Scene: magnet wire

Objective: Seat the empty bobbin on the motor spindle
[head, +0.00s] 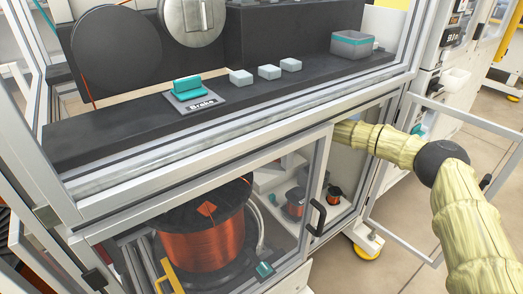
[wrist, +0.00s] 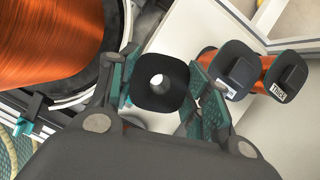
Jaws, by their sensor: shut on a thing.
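The empty bobbin (wrist: 160,84) is in the wrist view, its black rounded-square flange facing the camera. My gripper (wrist: 162,100) is shut on it, with a teal-padded finger on each side. A pale, rounded shape shows at the bobbin's centre; I cannot tell whether it is a spindle tip or something bright seen through the bore. The rest of the bobbin is hidden behind its flange. I cannot make out the motor spindle for certain in either view. In the head view my arm reaches into the lower cabinet, and the gripper and held bobbin are hidden there.
Two copper-wound bobbins (wrist: 229,73) (wrist: 285,75) stand right of the gripper. A large copper spool (wrist: 50,40) is close on the left, also in the head view (head: 203,235). The cabinet frame (head: 250,120) and open glass door (head: 440,160) border my arm.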

